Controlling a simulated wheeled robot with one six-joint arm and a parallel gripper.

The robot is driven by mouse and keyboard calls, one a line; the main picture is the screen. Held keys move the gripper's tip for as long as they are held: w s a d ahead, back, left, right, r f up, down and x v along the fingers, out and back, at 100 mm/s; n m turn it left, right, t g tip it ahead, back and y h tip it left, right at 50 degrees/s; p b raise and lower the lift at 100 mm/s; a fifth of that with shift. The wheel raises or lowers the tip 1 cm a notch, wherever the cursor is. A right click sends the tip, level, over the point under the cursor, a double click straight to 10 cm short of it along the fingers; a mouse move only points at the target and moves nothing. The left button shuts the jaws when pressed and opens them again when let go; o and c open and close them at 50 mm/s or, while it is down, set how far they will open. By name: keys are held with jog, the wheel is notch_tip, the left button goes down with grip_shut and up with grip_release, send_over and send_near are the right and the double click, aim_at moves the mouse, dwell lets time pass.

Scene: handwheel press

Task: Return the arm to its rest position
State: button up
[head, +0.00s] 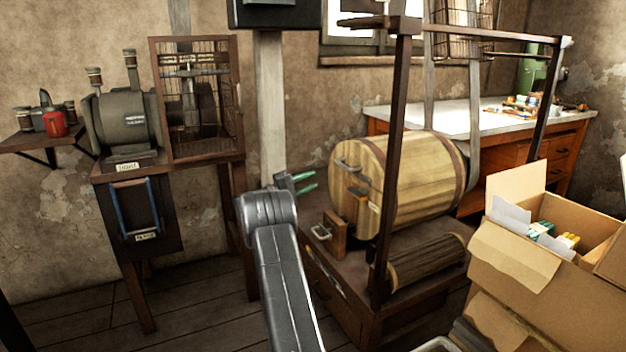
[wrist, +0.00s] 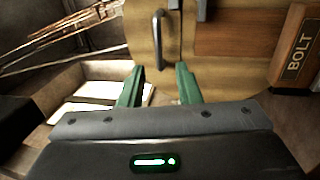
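My arm (head: 283,275) reaches up from the bottom of the head view. My gripper (head: 308,182) is at its end, with green fingers pointing right toward the wooden drum (head: 415,180). In the wrist view my gripper (wrist: 160,78) has its two fingers apart with nothing held between them. A grey metal handle (wrist: 159,42) on the drum's flat wooden end shows just beyond the gap between the fingertips. In the head view the gripper appears apart from the drum. Part of the arm is hidden behind its own near link.
A block labelled BOLT (wrist: 296,48) is at the right in the wrist view. Dark posts (head: 393,150) stand before the drum. An open cardboard box (head: 520,260) is at right. A motor (head: 125,118) and wire cage (head: 196,100) stand at left. Floor (head: 200,310) shows at lower left.

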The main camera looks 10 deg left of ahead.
aim_at(344, 166)
jog(key=b+x, duration=0.3)
jog(key=x, duration=1.1)
jog(key=shift+r, duration=0.25)
jog(key=shift+a, duration=0.1)
